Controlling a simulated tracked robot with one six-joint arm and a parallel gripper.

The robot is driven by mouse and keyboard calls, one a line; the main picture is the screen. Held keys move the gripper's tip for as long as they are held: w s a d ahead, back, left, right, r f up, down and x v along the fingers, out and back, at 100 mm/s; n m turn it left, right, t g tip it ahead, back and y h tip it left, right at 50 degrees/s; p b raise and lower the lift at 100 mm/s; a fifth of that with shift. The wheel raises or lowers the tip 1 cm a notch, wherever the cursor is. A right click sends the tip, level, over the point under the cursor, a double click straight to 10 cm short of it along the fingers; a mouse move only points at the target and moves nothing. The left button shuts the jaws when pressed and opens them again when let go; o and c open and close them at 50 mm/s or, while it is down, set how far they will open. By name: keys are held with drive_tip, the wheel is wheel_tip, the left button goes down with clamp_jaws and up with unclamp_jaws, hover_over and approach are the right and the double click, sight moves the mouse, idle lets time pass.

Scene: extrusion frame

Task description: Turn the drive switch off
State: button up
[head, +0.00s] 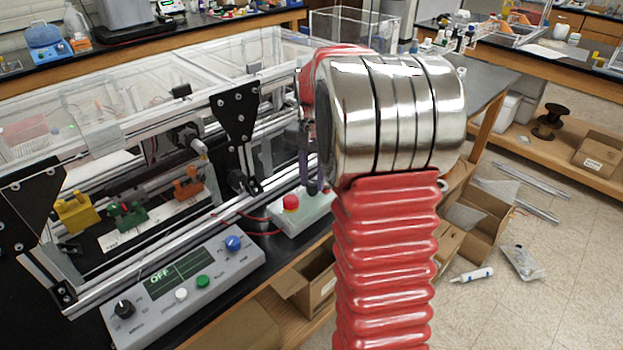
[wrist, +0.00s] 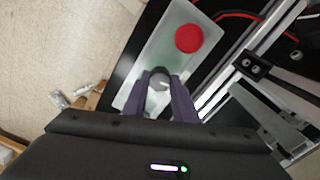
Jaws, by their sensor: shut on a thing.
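The drive switch is a dark round knob (wrist: 159,79) with a pale pointer line, on a light grey box (wrist: 140,88) beside a red mushroom button (wrist: 188,38). In the head view the box (head: 284,218) and red button (head: 291,202) show in front of the frame, and my arm partly covers the box. My gripper (wrist: 160,86) has its purple fingers on either side of the knob, shut on it. In the head view the gripper (head: 312,182) reaches down to the box; the knob is mostly hidden there.
A control panel (head: 212,274) left of the box has a green screen (head: 180,272) reading OFF and several knobs and buttons. An aluminium extrusion frame (head: 150,250) with black brackets stands close beside the box. Cardboard boxes (head: 305,282) lie below the bench edge.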

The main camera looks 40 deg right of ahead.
sight(313, 183)
drive_tip(key=n, duration=0.7)
idle(0.4)
drive_tip(key=o, duration=1)
drive_tip(key=shift+o, duration=0.2)
drive_tip(key=shift+r, duration=0.1)
wheel_tip(313, 183, up, 14)
drive_tip(key=shift+f, duration=0.2)
idle(0.4)
